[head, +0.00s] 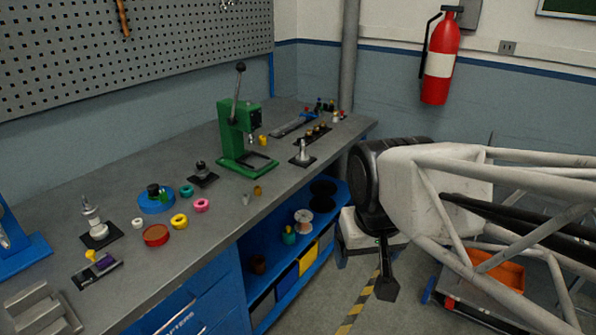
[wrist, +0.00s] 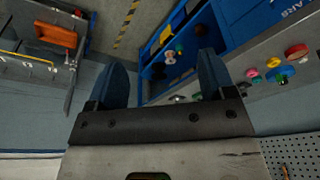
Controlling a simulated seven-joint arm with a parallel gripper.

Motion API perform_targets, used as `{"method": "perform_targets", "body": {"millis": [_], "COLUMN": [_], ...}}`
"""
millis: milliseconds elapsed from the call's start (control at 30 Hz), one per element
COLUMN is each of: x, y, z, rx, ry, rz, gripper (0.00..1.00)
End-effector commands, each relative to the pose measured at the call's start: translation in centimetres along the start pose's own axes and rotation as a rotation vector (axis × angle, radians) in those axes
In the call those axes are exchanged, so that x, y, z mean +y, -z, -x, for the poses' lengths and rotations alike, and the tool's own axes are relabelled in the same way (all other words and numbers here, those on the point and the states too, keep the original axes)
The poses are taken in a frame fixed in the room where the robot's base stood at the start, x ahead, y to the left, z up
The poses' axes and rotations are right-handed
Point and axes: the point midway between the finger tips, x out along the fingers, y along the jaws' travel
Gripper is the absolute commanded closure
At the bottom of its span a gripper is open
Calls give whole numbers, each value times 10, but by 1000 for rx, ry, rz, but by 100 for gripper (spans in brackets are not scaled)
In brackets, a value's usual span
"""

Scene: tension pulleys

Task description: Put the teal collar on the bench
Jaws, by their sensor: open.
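A small teal ring (head: 186,190) lies on the grey bench (head: 225,208), near a pink ring and a blue disc. Another teal piece (head: 288,236) sits on the blue shelf below the bench top, beside a pale spool; its exact shape is too small to tell. I cannot tell which of the two is the teal collar. My gripper (head: 386,283) hangs over the floor, right of the bench and apart from both. In the wrist view its two fingers (wrist: 162,78) are spread wide with nothing between them.
A green press (head: 240,130) stands on the bench toward the back. Pink (head: 201,205), yellow (head: 180,221) and red (head: 156,235) round pieces lie near the teal ring. Blue and yellow bins (head: 308,258) fill the lower shelf. An orange tray (head: 498,268) sits on a cart at right.

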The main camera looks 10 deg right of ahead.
Motion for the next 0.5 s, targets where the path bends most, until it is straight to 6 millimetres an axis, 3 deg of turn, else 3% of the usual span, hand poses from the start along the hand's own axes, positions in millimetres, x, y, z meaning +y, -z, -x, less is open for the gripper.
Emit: {"method": "perform_targets", "body": {"millis": [200,500], "x": [6,6], "y": [-24,-27], "z": [-7,-8], "rx": [8,9], "ry": [-4,-4], "rz": [17,19], "gripper": [24,24]}}
